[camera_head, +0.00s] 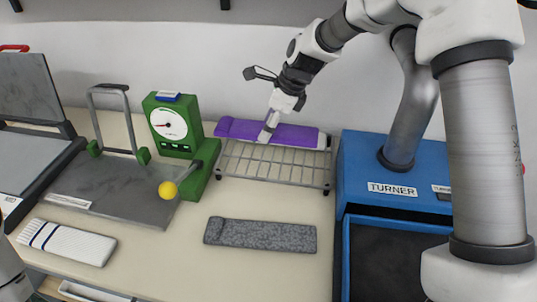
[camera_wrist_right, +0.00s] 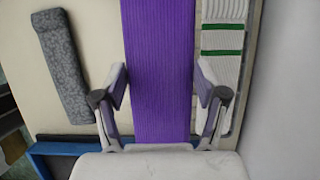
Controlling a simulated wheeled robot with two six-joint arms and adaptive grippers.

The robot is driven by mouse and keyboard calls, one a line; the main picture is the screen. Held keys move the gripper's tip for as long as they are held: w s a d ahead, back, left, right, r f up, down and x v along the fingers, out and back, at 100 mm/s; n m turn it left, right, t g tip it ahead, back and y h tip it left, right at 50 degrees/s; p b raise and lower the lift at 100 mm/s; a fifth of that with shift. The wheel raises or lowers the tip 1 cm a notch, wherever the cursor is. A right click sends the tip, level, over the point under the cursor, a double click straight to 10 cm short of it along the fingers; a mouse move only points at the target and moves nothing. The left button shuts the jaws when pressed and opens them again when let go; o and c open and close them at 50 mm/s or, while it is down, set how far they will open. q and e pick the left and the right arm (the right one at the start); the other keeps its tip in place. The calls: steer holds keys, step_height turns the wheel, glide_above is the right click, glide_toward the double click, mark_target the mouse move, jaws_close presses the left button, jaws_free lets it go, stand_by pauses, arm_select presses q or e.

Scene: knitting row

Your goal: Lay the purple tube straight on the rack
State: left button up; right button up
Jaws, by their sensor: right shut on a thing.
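The purple tube (camera_head: 240,129) is over the back part of the wire rack (camera_head: 270,172), stretched left to right along it. I cannot tell whether it touches the bars. My right gripper (camera_head: 268,131) comes down from above and is shut on the tube near its middle. In the right wrist view the purple ribbed tube (camera_wrist_right: 160,70) runs between the two fingertips of that gripper (camera_wrist_right: 161,88). A white tube with green stripes (camera_wrist_right: 223,45) lies beside it, toward the wall; in the head view it is mostly hidden behind the purple one. My left gripper is out of view.
A grey speckled tube (camera_head: 260,235) lies on the table in front of the rack. A blue box labelled TURNER (camera_head: 365,165) stands right of the rack. A green gauge (camera_head: 172,125) with a grey plate stands left. A white tube with navy stripes (camera_head: 67,243) lies front left.

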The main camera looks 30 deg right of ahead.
mark_target(283, 131)
step_height(283, 131, down, 9)
steer(key=shift+s+f, duration=0.15)
steer(key=shift+f, duration=0.05)
steer(key=shift+f, duration=0.15)
steer(key=o, duration=1)
steer(key=p+v, duration=0.1)
steer(key=v, duration=1.1)
